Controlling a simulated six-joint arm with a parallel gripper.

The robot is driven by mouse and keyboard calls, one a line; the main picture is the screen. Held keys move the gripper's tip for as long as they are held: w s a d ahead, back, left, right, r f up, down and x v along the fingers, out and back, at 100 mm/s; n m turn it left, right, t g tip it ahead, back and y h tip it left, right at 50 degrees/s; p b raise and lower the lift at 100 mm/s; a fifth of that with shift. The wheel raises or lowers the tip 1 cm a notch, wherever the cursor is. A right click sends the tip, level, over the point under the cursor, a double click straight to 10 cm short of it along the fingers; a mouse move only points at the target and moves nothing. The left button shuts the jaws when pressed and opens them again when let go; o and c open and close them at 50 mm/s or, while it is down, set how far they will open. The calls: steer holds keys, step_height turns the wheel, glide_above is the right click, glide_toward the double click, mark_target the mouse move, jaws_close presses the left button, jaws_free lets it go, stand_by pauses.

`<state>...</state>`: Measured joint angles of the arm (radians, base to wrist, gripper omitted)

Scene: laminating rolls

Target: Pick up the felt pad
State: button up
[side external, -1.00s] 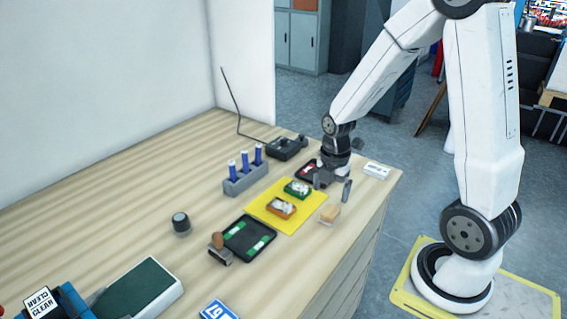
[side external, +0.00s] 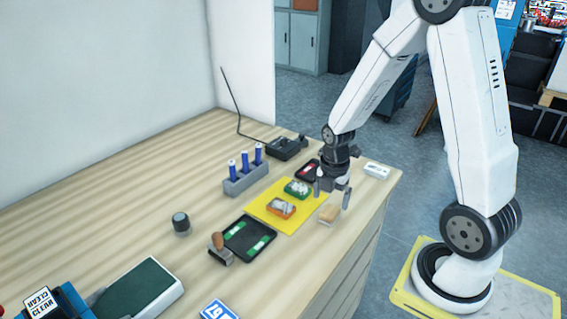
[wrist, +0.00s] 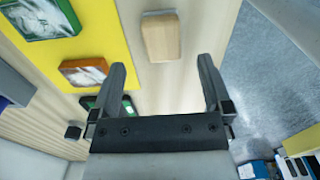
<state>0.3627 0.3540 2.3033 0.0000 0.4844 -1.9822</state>
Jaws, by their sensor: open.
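The felt pad appears to be the tan, rounded block (side external: 329,214) lying at the table's right side, just off the yellow mat. In the wrist view the tan pad (wrist: 161,38) lies ahead of the fingertips. My gripper (side external: 332,200) is open and empty, above and just behind the pad in the side view. In the wrist view my gripper (wrist: 163,66) has its fingers spread, with the pad beyond them rather than between them. The pad's underside is hidden.
The yellow mat (side external: 263,214) holds small bins with white contents, close to the pad. A black tray (side external: 240,238) with green strips and a wooden-handled stamp (side external: 218,249) lie nearer the camera. A white box (side external: 377,171) stands behind my gripper. The table edge is close at right.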

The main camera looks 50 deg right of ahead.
mark_target(330, 210)
steer(key=shift+f, duration=0.1)
steer(key=shift+s+d+f, duration=0.1)
steer(key=shift+f, duration=2.4)
jaws_close()
steer(key=shift+r, duration=0.15)
steer(key=shift+r, duration=4.9)
